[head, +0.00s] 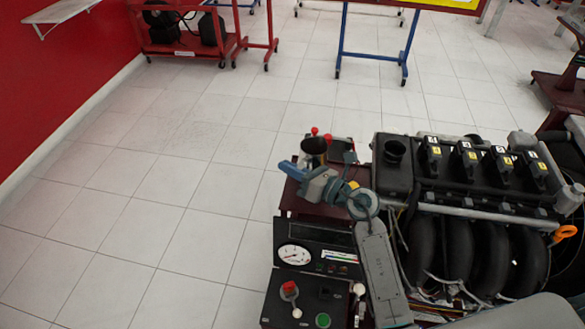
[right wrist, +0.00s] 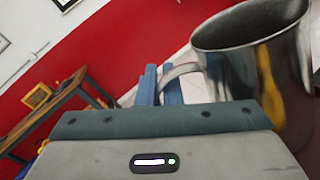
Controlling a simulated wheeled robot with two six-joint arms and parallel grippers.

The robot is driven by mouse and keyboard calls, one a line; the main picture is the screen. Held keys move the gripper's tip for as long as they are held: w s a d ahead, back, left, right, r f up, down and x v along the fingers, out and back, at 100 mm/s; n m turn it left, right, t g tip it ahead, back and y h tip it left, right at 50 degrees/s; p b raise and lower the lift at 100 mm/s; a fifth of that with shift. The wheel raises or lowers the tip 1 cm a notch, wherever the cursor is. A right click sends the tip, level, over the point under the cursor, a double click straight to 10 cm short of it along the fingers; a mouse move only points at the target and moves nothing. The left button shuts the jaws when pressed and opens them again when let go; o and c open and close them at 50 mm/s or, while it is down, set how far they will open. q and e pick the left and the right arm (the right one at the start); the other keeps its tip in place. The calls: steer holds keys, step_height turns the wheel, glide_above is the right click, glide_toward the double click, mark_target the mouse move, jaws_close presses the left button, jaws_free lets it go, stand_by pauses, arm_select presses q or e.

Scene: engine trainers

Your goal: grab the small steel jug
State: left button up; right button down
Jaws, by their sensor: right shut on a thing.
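The small steel jug (head: 314,146) is a shiny open-topped cup, seen near the top left corner of the engine trainer in the head view. In the right wrist view the jug (right wrist: 245,65) fills the upper right, its rim tilted in the picture and its handle reaching left. My right gripper (head: 289,169) is at the jug's left side. In the right wrist view its blue fingers (right wrist: 160,86) are closed on the handle. The jug's base is hidden, so I cannot tell whether it touches the surface below. My left gripper is out of view.
The engine (head: 465,175) with black coils stands right of the jug. A control panel with a gauge (head: 294,255) and a red knob (head: 289,288) lies nearer. Red-topped parts (head: 328,138) are close behind the jug. Open tiled floor (head: 150,210) lies to the left.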

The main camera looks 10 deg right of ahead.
steer(key=s+a+r+b, duration=0.1)
steer(key=s+r, duration=0.1)
steer(key=s, duration=0.5)
steer(key=s+r+b, duration=0.2)
steer(key=s, duration=0.6)
steer(key=shift+s+a+r, duration=0.25)
steer(key=shift+s+a, duration=0.05)
steer(key=shift+a, duration=0.1)
steer(key=shift+s+b, duration=0.1)
steer(key=shift+b, duration=0.2)
